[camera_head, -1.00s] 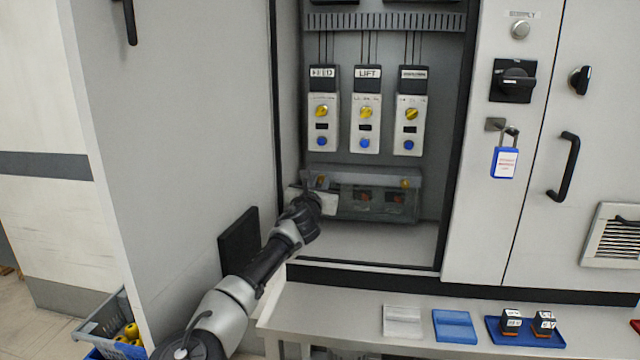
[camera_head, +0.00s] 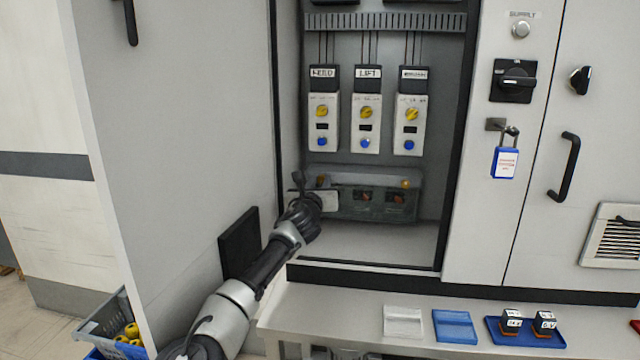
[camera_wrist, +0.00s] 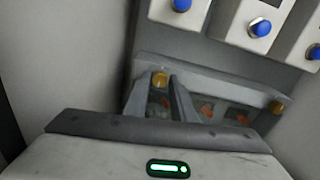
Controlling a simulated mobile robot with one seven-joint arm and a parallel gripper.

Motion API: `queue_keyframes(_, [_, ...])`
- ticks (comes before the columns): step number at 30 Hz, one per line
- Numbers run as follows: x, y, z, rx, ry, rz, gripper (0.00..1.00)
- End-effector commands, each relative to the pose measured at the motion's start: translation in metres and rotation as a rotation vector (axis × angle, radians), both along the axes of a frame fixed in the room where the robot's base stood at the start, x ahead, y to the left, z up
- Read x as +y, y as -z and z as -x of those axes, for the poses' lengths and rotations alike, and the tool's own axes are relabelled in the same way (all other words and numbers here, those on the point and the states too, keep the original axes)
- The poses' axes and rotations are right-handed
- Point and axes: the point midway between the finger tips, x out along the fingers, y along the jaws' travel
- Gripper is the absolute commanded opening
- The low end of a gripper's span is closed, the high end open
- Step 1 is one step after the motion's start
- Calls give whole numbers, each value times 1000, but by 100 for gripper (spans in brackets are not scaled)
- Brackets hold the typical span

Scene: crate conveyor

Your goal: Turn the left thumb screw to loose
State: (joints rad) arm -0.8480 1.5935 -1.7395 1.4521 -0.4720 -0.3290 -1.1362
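The cover sits low in the open cabinet (camera_head: 375,178). The right thumb screw (camera_wrist: 276,107) is at the cover's other end and also shows in the head view (camera_head: 406,184). My gripper (camera_wrist: 157,88) is at the cover's left end, its two grey fingers apart, with the left screw showing between them. Whether they touch the screw I cannot tell. In the head view my gripper (camera_head: 325,184) hides most of the left screw.
Three control modules with yellow knobs and blue buttons, including the LIFT module (camera_head: 366,110), hang above the cover. The cabinet's left wall (camera_head: 288,110) is close to my arm. A shelf (camera_head: 345,318) below holds a blue tray (camera_head: 525,335) and blocks.

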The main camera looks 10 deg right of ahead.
Motion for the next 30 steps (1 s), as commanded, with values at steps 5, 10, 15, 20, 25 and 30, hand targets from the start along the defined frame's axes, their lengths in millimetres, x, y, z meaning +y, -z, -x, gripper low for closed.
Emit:
queue_keyframes(5, [0, 0, 0, 0, 0, 0, 38])
queue_keyframes(10, [0, -1, 0, -1, 0, -1, 38])
queue_keyframes(15, [4, -1, 10, -1, 0, 0, 38])
queue_keyframes(20, [14, -2, 39, -2, 0, 0, 38])
queue_keyframes(25, [28, -3, 80, -2, -1, 0, 38])
queue_keyframes(30, [40, -2, 119, -1, -2, 0, 38])
